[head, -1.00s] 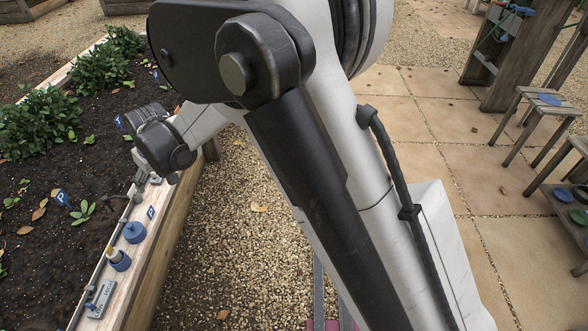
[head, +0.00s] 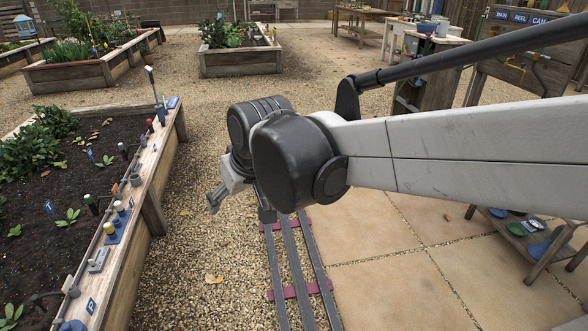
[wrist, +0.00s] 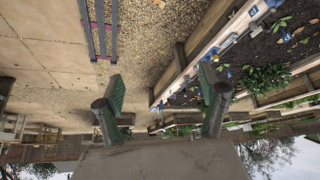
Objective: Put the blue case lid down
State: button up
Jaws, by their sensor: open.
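My gripper (head: 215,198) hangs over the gravel to the right of the near raised bed's rim, apart from the rim. In the wrist view my gripper (wrist: 164,100) has its two green-padded fingers spread wide, with nothing between them. I cannot tell for certain which, if any, is the blue case lid.
The wooden rim (head: 135,222) of the near bed also carries a pipe and a grey plate (head: 97,260). Rails (head: 290,270) cross the gravel. A low shelf (head: 525,235) with coloured round things stands at right. Other beds (head: 240,62) stand farther back.

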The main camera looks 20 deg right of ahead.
jog(key=s+d+f+m+t+h, duration=0.1)
jog(key=s+d+f+m+h, duration=0.1)
jog(key=s+d, duration=1.1)
jog(key=shift+s+d+f+m, duration=0.25)
jog(key=shift+s+d+m, duration=0.1)
jog(key=shift+s+m, duration=0.55)
notch_tip(320, 180, up, 14)
jog(key=p, duration=1.4)
jog(key=shift+r, duration=0.15)
